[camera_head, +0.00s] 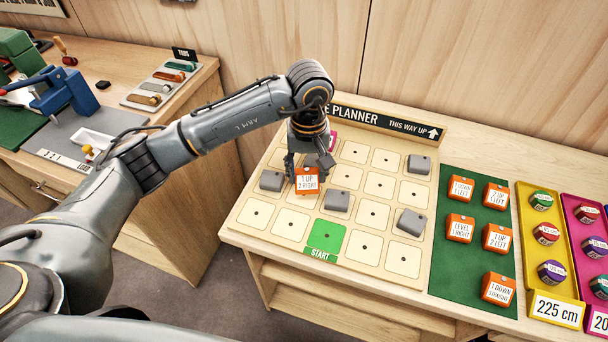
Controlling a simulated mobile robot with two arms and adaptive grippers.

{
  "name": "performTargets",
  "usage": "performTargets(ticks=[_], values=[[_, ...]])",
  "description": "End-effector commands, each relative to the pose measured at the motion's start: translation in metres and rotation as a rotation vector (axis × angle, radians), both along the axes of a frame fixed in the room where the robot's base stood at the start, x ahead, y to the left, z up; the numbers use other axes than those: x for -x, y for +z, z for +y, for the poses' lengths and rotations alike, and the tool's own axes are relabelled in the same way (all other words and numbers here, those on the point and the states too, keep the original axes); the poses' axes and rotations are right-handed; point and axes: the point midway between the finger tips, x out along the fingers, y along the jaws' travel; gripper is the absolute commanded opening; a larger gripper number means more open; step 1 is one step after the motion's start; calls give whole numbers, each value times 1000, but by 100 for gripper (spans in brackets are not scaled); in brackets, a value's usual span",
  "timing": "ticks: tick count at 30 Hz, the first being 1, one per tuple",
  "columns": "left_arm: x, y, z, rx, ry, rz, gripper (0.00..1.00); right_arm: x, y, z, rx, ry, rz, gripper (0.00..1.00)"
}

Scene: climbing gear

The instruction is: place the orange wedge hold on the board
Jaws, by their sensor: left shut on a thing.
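My left gripper (308,166) reaches in from the left and points down over the planner board (290,240). It is shut on an orange block (307,184) labelled "1 UP 2 RIGHT". The block is at the board's left-middle part, between two grey blocks; I cannot tell whether it touches the board. The gripper hides the squares behind it and part of a pink square (333,141). Several similar orange blocks, one of them labelled "LEVEL 1 RIGHT" (460,228), sit on the green mat (450,277) at the right. My right gripper is not in view.
Grey blocks stand on the board, at left (271,181), middle (337,201), right (411,222) and upper right (419,164). A green START square (326,238) lies at the front. A second bench (190,125) stands left.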

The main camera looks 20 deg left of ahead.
Motion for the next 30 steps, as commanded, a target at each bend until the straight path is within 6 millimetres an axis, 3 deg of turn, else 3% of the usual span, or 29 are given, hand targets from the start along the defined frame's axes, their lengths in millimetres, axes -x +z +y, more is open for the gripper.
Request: performTargets(ticks=[5,14,25,26,29,30], values=[[-6,-10,6,1,2,1,13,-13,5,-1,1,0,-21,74],[-9,-46,11,1,1,3,13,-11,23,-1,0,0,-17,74],[-10,-52,11,0,0,0,13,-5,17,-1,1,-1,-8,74],[-10,-52,11,0,0,0,52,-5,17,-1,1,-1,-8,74],[-10,-50,11,0,0,0,72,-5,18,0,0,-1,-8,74],[-10,-50,11,0,1,0,73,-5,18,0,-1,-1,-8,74]])
